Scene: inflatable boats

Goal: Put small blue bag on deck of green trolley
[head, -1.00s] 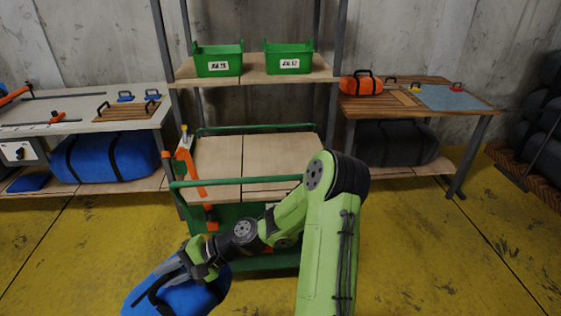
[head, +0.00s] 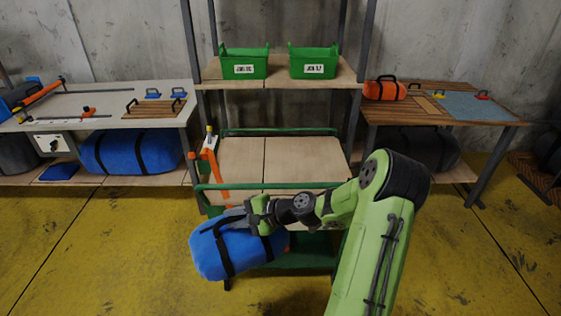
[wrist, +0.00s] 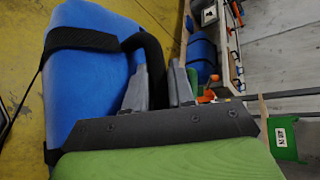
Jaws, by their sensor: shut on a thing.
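The small blue bag (head: 232,250) with black straps hangs from my gripper (head: 250,214), in front of the green trolley. My gripper is shut on its black handle. In the wrist view the bag (wrist: 85,85) fills the left, and the fingers (wrist: 160,88) close around the dark handle. The green trolley (head: 262,187) stands in the middle with a green front rail and a pale wooden deck (head: 245,157). My arm and the bag hide part of the trolley's lower front. The bag is lower than the deck and apart from it, nearer to me.
An orange tool (head: 213,165) stands at the trolley's left edge. A shelf with two green bins (head: 243,66) rises behind.

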